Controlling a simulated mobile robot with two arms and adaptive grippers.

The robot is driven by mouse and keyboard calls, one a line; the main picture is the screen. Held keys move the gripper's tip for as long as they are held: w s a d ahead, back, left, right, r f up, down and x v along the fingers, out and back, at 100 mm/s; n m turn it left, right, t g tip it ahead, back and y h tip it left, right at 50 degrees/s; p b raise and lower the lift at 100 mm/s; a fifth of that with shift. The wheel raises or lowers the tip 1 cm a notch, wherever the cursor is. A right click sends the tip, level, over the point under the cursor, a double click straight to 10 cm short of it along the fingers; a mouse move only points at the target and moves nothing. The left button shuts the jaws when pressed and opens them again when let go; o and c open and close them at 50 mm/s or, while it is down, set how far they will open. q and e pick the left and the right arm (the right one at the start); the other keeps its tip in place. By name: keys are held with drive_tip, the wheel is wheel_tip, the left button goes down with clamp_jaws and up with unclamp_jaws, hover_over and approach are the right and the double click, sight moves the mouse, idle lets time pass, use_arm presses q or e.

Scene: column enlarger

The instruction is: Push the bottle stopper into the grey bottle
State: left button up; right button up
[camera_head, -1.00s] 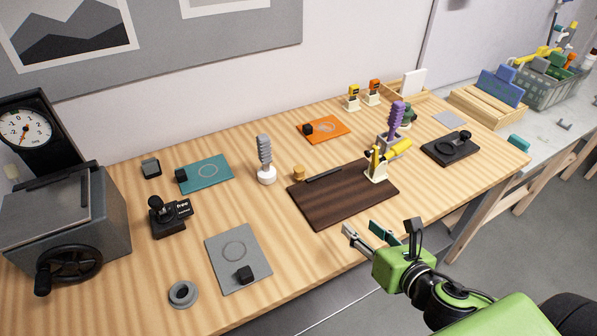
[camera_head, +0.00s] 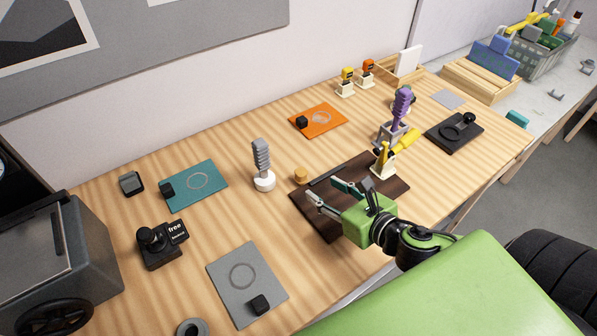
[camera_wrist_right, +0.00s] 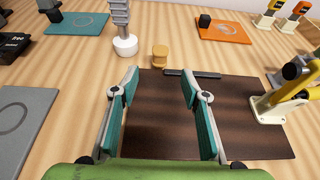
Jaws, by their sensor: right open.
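A small tan, cork-like piece (camera_head: 301,174), which looks like the bottle stopper, stands on the table by the dark board's far left corner. In the wrist view it (camera_wrist_right: 160,56) lies just beyond the gap between my fingers. No plain grey bottle shows clearly; a grey ribbed upright piece (camera_head: 261,155) on a round white base stands left of the tan piece, and I cannot tell if it is the bottle. My right gripper (camera_head: 322,190) is open and empty, above the dark board's left part, its fingertips toward the tan piece. My left gripper is out of view.
The dark board (camera_head: 322,226) carries a black bar and a yellow clamp-like device (camera_head: 384,160). A purple ribbed piece (camera_head: 402,103) stands behind. A grey mat (camera_head: 245,275), teal mat (camera_head: 195,185) and orange mat (camera_head: 320,120) lie around. Bare wood separates the grey mat and board.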

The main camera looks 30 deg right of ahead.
sight(305, 177)
drive_tip(key=x, duration=0.3)
drive_tip(key=shift+w+r+p, duration=0.1)
drive_tip(key=shift+w+p, duration=0.2)
drive_tip(key=shift+w, duration=0.05)
drive_tip(key=x, duration=0.2)
drive_tip(key=shift+w+a+f, duration=0.15)
drive_tip(key=shift+w+f, duration=0.1)
drive_tip(key=shift+w, duration=0.15)
drive_tip(key=shift+w+f+p, duration=0.1)
drive_tip(key=shift+w+p, duration=0.15)
drive_tip(key=shift+p, duration=0.2)
drive_tip(key=p+x, duration=0.1)
drive_tip(key=x, duration=0.2)
drive_tip(key=shift+w+f, duration=0.1)
drive_tip(key=shift+w, duration=0.1)
drive_tip(key=shift+w+a+f, duration=0.1)
drive_tip(key=shift+w+f, duration=0.2)
drive_tip(key=shift+w, duration=0.15)
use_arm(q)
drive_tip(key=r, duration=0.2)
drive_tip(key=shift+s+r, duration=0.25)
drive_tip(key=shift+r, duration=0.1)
use_arm(e)
drive_tip(key=c, duration=1.1)
drive_tip(key=shift+r, duration=0.1)
